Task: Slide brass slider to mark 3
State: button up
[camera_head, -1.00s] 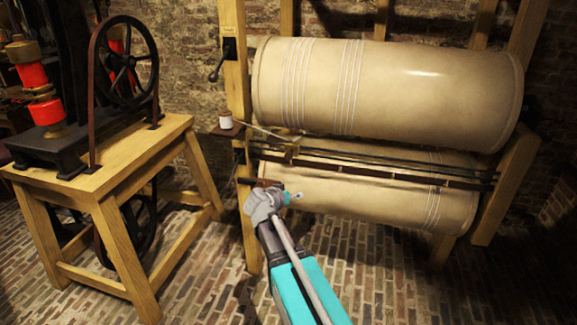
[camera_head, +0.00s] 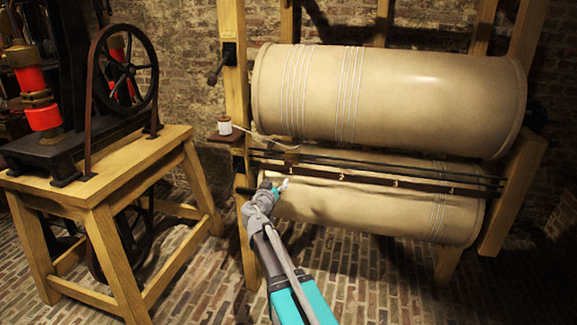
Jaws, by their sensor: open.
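The brass slider (camera_head: 291,158) sits on the dark rails (camera_head: 385,173) between the two drums, near their left end. It is small and dim. My gripper (camera_head: 284,185) is open and empty, just below and slightly left of the slider, in front of the lower drum. It looks apart from the slider, but the depth is hard to judge.
The upper drum (camera_head: 400,95) and lower drum (camera_head: 370,205) lie close above and below the rails in a wooden frame (camera_head: 235,75). A white thread spool (camera_head: 224,126) stands left, its thread running toward the rails. A wooden table (camera_head: 130,165) carries a wheeled machine at left.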

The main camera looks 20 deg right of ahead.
aim_at(288, 165)
jog(key=x, duration=1.3)
jog(key=shift+w+d, duration=0.25)
jog(key=shift+d, duration=0.05)
grip_shut()
dwell(0.3)
